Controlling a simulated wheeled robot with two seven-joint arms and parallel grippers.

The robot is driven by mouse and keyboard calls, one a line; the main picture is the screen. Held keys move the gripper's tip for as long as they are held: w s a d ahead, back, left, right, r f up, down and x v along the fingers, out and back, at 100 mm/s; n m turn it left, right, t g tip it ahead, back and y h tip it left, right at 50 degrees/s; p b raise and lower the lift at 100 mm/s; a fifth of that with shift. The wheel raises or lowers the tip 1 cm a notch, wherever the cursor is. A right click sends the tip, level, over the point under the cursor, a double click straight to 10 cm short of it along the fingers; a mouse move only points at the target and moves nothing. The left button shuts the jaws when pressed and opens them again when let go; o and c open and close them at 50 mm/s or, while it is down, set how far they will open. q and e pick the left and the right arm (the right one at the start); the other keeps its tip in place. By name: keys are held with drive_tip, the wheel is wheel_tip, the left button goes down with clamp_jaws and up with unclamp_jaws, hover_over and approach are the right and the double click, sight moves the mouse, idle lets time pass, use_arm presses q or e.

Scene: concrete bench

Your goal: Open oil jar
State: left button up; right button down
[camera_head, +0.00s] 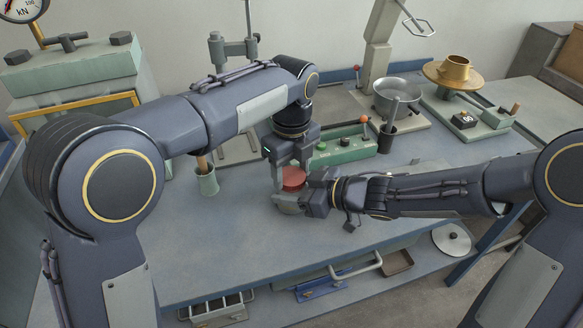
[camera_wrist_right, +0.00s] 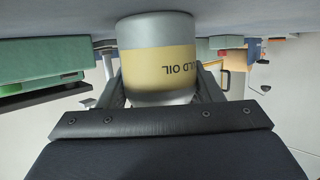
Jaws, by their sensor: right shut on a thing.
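The oil jar (camera_wrist_right: 158,62) has a yellow label and appears upside down in the right wrist view, between the fingers of my right gripper (camera_wrist_right: 160,92). In the head view its red lid (camera_head: 293,179) shows, while the jar body (camera_head: 287,208) is mostly hidden. My right gripper (camera_head: 303,204) is shut on the jar body from the right. My left gripper (camera_head: 292,176) points down from above at the red lid, with a finger at its left side. Whether its fingers touch the lid cannot be told.
A green control box (camera_head: 341,147) stands behind the jar, with a dark cup holding a tool (camera_head: 387,138) to its right. A grey-green cup (camera_head: 207,181) stands left. The bench front is clear.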

use_arm(q)
drive_tip(key=c, duration=0.5)
drive_tip(key=shift+o, duration=0.2)
drive_tip(key=n, duration=1.3)
drive_tip(key=shift+n, duration=0.4)
drive_tip(key=o, duration=1.1)
